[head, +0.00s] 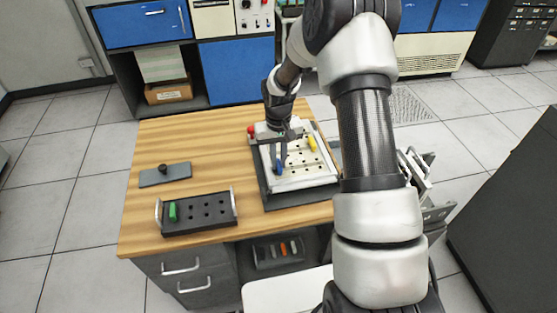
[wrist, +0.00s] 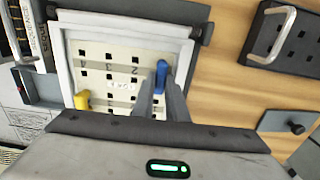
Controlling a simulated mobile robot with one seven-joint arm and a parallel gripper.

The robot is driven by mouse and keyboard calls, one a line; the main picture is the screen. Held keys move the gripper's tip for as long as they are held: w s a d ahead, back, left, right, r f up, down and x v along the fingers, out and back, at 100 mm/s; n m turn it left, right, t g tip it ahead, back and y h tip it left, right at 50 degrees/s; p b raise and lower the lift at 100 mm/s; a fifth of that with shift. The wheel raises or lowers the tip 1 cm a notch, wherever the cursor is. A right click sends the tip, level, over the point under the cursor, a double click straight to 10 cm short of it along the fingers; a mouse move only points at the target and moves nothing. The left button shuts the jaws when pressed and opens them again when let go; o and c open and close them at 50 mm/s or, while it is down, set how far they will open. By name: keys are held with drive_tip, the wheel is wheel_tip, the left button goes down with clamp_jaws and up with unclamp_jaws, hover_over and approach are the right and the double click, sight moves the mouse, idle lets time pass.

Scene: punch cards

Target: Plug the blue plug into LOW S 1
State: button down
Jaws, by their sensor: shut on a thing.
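The blue plug (head: 279,167) is held upright at the tips of my gripper (head: 281,150), over the near-left part of the pale punched panel (head: 290,181). In the wrist view, the blue plug (wrist: 161,72) is at the fingertips of my gripper (wrist: 161,88), near the panel's right edge. The panel (wrist: 110,69) shows rows of dark square holes and upside-down markings too blurred to read surely. I cannot tell whether the plug touches the panel; the fingers hide the area beneath. A yellow plug (head: 312,143) stands on the panel, also in the wrist view (wrist: 82,99).
A black holder with handles (head: 205,226) holds a green plug (head: 173,212). A grey plate with a knob (head: 166,174) lies on the wooden desk (head: 150,206). Bare desk lies left of the panel.

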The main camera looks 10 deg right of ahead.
sight(279, 163)
drive_tip(key=shift+f, duration=0.1)
drive_tip(key=c, duration=1.7)
unclamp_jaws()
drive_tip(key=shift+a, duration=0.15)
drive_tip(key=shift+w+r, duration=0.15)
drive_tip(key=shift+r, duration=0.35)
drive_tip(key=r, duration=1.6)
drive_tip(key=shift+d+r, duration=0.2)
drive_tip(key=shift+d, duration=0.1)
